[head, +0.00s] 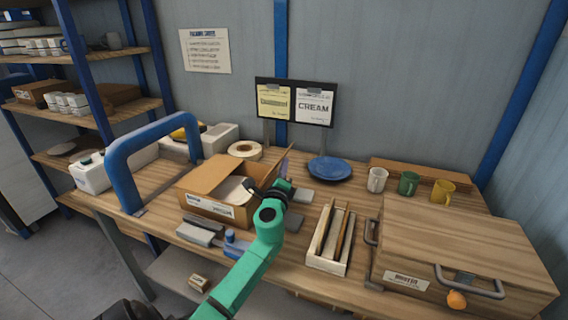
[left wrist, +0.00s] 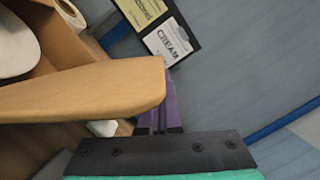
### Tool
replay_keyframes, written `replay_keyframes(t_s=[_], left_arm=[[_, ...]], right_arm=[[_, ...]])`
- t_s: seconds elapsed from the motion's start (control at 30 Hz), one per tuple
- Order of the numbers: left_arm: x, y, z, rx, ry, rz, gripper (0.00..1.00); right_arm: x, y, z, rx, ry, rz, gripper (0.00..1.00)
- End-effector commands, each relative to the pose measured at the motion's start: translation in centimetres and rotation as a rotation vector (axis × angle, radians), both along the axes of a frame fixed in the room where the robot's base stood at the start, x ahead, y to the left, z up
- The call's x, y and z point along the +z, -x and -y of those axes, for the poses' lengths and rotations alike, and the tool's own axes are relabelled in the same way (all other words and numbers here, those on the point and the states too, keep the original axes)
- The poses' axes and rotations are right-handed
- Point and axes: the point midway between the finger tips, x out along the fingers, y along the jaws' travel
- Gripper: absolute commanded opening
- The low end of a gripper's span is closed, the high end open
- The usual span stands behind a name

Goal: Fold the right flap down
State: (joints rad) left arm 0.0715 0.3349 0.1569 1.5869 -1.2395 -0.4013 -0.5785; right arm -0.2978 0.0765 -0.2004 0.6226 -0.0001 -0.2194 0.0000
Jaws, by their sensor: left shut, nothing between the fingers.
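An open cardboard box (head: 212,210) stands on the bench, left of centre in the head view. A white plate (head: 234,190) lies inside, and also shows in the left wrist view (left wrist: 15,45). One flap (head: 205,173) slopes on the box's left side. The right flap (left wrist: 85,92) sticks out from the box rim, across the left wrist view. My left gripper (head: 285,158) is at the box's right side, its purple fingers (left wrist: 160,105) shut and empty beside the flap's end. Whether they touch the flap, I cannot tell. My right gripper is not in view.
A blue arch (head: 122,160) stands left of the box, and a tape roll (head: 244,150) behind it. A blue plate (head: 330,168), several mugs and a wooden tray (head: 325,262) are to the right. A large wooden case (head: 460,235) fills the bench's right end.

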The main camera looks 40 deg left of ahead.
Motion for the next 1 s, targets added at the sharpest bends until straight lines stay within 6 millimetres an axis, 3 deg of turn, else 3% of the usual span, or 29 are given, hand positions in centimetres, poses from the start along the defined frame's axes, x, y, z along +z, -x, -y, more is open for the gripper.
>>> replay_keyframes(t_s=[1.0], left_arm=[[1.3, 0.5, -1.4, 0.001, 0.136, 0.048, 0.00]], right_arm=[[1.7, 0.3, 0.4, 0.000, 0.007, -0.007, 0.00]])
